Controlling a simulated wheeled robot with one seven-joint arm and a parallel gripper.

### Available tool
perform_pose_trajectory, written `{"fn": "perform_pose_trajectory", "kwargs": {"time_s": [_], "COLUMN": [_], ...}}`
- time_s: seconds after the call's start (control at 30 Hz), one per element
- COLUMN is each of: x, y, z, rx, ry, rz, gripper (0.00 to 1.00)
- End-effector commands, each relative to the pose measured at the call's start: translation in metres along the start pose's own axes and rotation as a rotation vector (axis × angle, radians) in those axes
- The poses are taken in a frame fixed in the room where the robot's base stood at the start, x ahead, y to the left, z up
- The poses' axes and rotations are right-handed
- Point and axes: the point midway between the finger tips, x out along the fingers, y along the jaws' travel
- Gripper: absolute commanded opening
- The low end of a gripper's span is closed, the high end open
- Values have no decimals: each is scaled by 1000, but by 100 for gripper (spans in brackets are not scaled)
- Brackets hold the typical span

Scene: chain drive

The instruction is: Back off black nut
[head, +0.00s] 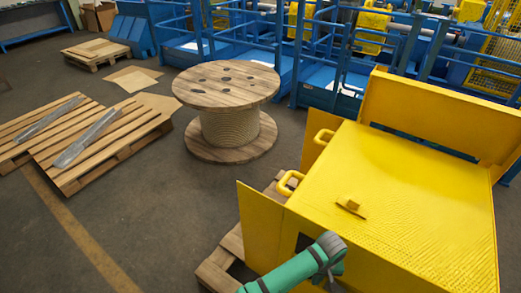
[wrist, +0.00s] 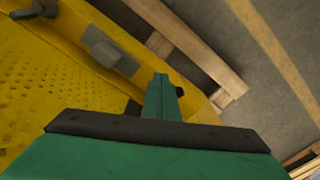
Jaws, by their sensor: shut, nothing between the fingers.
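My gripper (wrist: 160,82) is shut in the wrist view, its green fingers together over the yellow housing's edge. A small dark round piece (wrist: 179,92) shows just right of the fingertips; it may be the black nut, but it is too small to be sure. I cannot tell whether the fingers touch it. The yellow housing (head: 400,190) stands at the right of the head view and fills the left of the wrist view. In the head view my green arm reaches to the housing's front edge; the fingertips and the nut cannot be made out there.
Yellow handles (head: 290,182) and an open door panel (head: 260,225) stick out on the housing's left. A wooden pallet (head: 222,262) lies under it. A wooden cable reel (head: 228,115) stands behind left. Bare floor (head: 150,215) lies left of the housing.

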Motion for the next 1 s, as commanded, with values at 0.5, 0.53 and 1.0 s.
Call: {"fn": "perform_pose_trajectory", "kwargs": {"time_s": [0.5,0.53,1.0], "x": [0,0,0], "y": [4,4,7], "z": [-2,-2,5], "rx": [0,0,-1], "ry": [1,1,0], "rz": [0,0,1], "gripper": [0,0,0]}}
